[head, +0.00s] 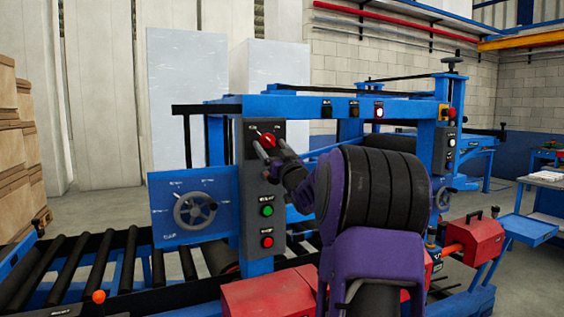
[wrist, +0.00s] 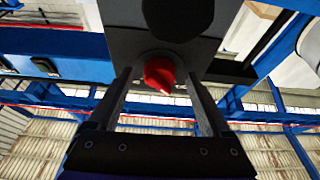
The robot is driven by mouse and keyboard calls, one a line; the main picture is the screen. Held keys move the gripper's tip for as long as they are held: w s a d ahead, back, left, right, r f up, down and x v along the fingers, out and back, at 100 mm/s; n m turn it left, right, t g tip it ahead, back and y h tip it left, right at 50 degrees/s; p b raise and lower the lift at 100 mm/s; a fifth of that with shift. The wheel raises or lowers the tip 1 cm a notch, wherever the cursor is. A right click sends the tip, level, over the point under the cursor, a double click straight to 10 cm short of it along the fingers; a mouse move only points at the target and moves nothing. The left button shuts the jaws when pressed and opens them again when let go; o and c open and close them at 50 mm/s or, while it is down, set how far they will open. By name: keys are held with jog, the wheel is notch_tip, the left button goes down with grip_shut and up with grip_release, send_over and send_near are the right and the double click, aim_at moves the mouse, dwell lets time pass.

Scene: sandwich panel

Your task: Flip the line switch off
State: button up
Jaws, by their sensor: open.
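The line switch looks to be the red rotary knob (head: 268,140) at the top of a dark grey control panel (head: 253,180). In the wrist view the red knob (wrist: 160,75) shows between my two fingers, with its pointed end toward the lower right. My gripper (head: 266,148) is open, its fingers on either side of the knob; it also shows in the wrist view (wrist: 158,80). I cannot tell whether the fingers touch the knob. The small labels beside it are too small to read.
Below the knob are a green button (head: 267,210) and a red button (head: 267,242). A blue plate with a grey handwheel (head: 194,210) stands left of the panel. A roller conveyor (head: 120,265) runs below. Stacked boxes (head: 15,150) stand at the far left.

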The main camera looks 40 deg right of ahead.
jog(key=b+v, duration=0.2)
jog(key=v, duration=1.4)
jog(key=shift+s+f, duration=0.2)
jog(key=shift+s, duration=0.1)
jog(key=shift+a, duration=0.1)
